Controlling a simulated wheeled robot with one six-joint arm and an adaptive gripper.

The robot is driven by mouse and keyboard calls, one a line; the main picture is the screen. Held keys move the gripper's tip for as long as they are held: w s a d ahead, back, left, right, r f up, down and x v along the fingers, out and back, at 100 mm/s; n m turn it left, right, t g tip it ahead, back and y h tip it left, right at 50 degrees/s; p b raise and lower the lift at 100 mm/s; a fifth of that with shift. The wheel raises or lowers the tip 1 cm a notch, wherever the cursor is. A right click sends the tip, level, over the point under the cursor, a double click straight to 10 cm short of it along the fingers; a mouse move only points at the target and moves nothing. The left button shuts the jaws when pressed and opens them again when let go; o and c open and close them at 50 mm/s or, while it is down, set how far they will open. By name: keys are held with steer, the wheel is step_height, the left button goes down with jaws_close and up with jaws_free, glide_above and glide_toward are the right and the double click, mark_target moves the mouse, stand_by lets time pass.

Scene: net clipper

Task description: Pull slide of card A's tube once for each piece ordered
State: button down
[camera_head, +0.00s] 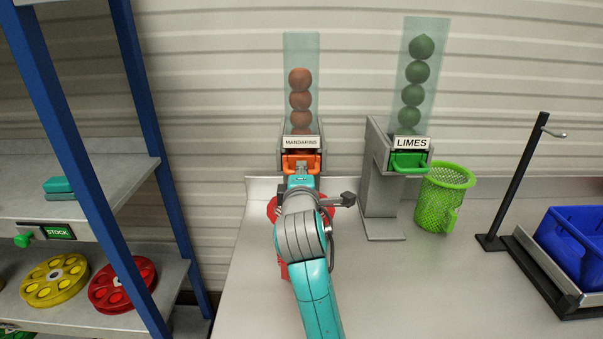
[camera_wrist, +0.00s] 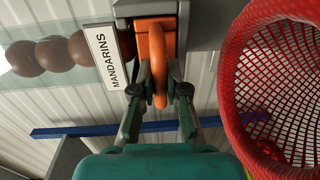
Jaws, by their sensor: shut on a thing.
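The mandarins tube (camera_head: 301,52) is clear and stands over a grey dispenser, with several orange fruits stacked in it. Its label (camera_wrist: 108,58) reads MANDARINS. Its orange slide handle (camera_wrist: 157,62) also shows in the head view (camera_head: 301,163). My gripper (camera_wrist: 161,88) is shut on this handle, one finger on each side. The limes tube (camera_head: 417,65) holds several green fruits; its green slide handle (camera_head: 409,163) is free. A red mesh basket (camera_wrist: 285,25) is below the mandarins dispenser, mostly hidden by my arm in the head view. I cannot make out its contents. No card A is recognisable.
A green mesh basket (camera_head: 437,205) stands beside the limes dispenser. A black post with a hook (camera_head: 516,185) and a blue bin (camera_head: 572,245) are at the right. A blue-framed shelf (camera_head: 150,90) stands left. The front of the counter (camera_head: 420,290) is clear.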

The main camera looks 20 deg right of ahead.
steer(key=shift+f, duration=0.1)
steer(key=shift+f+v, duration=0.15)
steer(key=shift+v, duration=2.45)
steer(key=shift+f+v, duration=0.2)
steer(key=shift+v, duration=2.4)
steer(key=shift+w, duration=0.15)
steer(key=shift+r+x, duration=0.15)
steer(key=shift+x, duration=2.4)
steer(key=shift+r+x, duration=0.15)
steer(key=shift+x, duration=2.35)
steer(key=c, duration=1.1)
jaws_free()
steer(key=shift+r, duration=0.1)
